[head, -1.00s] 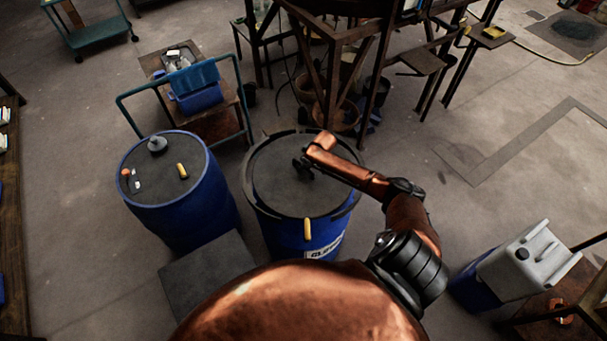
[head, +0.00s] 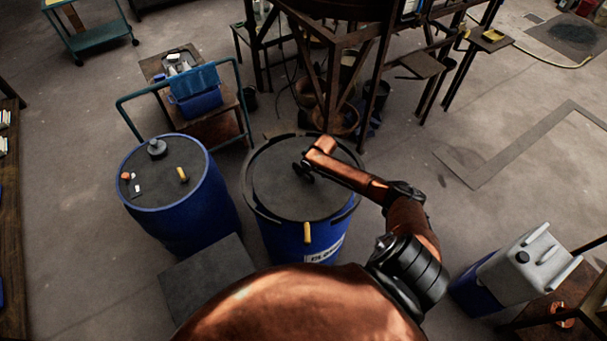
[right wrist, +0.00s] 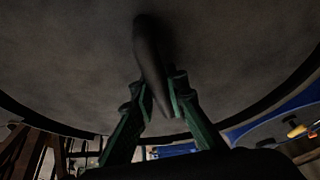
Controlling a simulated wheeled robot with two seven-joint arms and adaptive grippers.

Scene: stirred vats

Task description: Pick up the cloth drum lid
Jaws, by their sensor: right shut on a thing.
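The drum lid (head: 285,200) is a wide dark disc over the blue drum (head: 281,240) in the middle of the head view. The drum bears a white label, partly readable, and a yellow piece at its front. My right gripper (head: 303,172) reaches in from the right over the lid. In the right wrist view its green-grey fingers (right wrist: 158,105) are shut on the dark bar-like handle (right wrist: 147,45) of the lid. The lid fills most of that view. Whether it is clear of the drum's rim is hard to tell. My left gripper is not in view.
A second blue drum (head: 166,215) stands close on the left, with small items on its top. A cart (head: 205,125) with a blue bin stands behind. A brown metal frame (head: 375,80) stands at the back. A grey canister (head: 528,262) is at the right.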

